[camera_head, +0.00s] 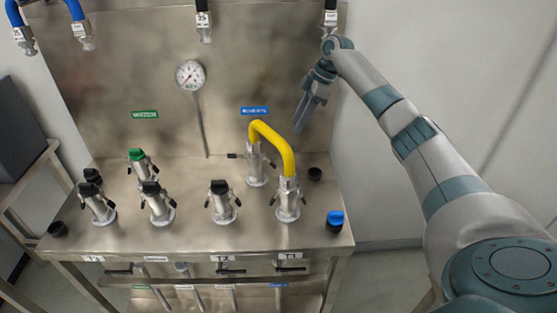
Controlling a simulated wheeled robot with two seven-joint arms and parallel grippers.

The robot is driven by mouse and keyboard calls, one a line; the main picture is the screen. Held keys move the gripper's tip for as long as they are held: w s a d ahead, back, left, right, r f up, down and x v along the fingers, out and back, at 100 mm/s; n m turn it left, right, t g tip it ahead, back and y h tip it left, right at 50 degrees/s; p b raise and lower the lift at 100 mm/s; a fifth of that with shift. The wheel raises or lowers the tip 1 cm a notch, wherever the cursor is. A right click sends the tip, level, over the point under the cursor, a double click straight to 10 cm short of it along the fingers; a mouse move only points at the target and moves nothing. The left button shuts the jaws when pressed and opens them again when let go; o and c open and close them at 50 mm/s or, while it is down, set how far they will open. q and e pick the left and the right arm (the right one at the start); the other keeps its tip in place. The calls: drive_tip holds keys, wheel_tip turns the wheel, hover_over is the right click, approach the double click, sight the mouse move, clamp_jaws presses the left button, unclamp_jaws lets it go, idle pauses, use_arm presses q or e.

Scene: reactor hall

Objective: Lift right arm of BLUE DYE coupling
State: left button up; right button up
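The blue label (255,111), too small to read clearly, is on the steel back panel. Below it stands a metal coupling (256,168), partly behind a yellow hose (270,131). One dark-tipped arm of this coupling (234,156) sticks out level to the left. Its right arm is hard to make out near the hose. The yellow hose bends over from this coupling to the front coupling above T1 (287,204). My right gripper (305,118) hangs in the air right of the label, pointing down, apart from the coupling. Its finger gap is unclear. My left gripper is out of view.
Several capped couplings stand on the steel bench (250,232), one with a green top (137,155). A blue cap (335,219) is at the right front corner. A gauge (190,75) is on the panel. Hose ends (204,25) hang above. Valve handles (230,270) are below.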

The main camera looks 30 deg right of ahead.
sight(275, 166)
drive_tip(key=p+x, duration=0.4)
drive_tip(key=x, duration=1.2)
drive_tip(key=shift+s+d, duration=0.1)
drive_tip(key=shift+f, duration=0.6)
drive_tip(key=shift+p, duration=0.3)
clamp_jaws()
